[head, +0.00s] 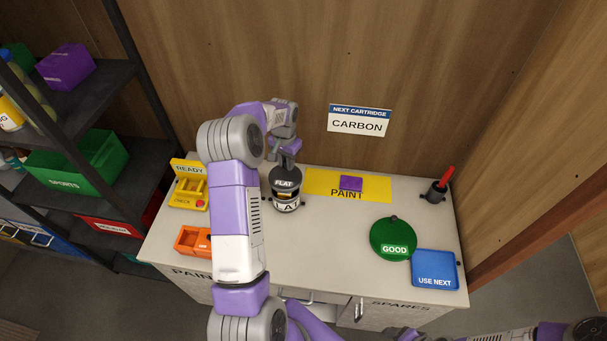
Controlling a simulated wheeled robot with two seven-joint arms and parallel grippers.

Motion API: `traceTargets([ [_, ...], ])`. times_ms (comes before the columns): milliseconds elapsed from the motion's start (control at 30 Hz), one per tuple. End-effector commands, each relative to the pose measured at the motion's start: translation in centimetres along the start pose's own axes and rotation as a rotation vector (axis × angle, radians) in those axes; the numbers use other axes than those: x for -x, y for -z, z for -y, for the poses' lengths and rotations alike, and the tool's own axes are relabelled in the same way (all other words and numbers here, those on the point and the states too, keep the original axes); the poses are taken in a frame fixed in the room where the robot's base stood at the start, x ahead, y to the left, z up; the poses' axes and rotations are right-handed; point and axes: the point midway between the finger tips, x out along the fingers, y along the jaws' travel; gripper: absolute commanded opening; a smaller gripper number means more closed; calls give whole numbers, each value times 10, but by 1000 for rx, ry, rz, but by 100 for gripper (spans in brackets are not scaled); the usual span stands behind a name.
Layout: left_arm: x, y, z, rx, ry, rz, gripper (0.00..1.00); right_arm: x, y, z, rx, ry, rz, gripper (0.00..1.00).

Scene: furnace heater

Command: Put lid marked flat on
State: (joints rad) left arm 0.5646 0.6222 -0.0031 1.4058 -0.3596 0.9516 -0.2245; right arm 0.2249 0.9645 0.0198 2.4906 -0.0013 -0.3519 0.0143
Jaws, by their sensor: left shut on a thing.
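A dark round lid with a white FLAT label (284,182) is at the back left of the workbench, right over a can (286,206) whose white label partly reads "LAT". My left gripper (286,160) reaches down from behind and is shut on the top of the lid. The lid covers the can's mouth from this view. I cannot tell whether it touches the rim or is slightly above it.
The bench (330,235) is clear in the middle. A yellow PAINT mat (375,190) bears a purple block (351,183). A green GOOD lid-like disc (388,236), a blue USE NEXT tray (436,257), a yellow READY stand (187,200) and an orange holder (186,240) stand around.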

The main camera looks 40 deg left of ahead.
Motion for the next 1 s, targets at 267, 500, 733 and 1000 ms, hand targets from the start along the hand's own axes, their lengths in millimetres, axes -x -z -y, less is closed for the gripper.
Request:
traceTargets([
  [267,2,0,5,2,1,0,0,0,0,0,0,0,0,68],
  [500,0,-1,4,2,1,0,0,0,0,0,0,0,0,68],
  [733,-15,-1,4,2,0,0,0,-10,0,-4,0,0,0,68],
  [1000,-39,-1,4,2,1,1,0,-25,1,-9,0,0,0,68],
])
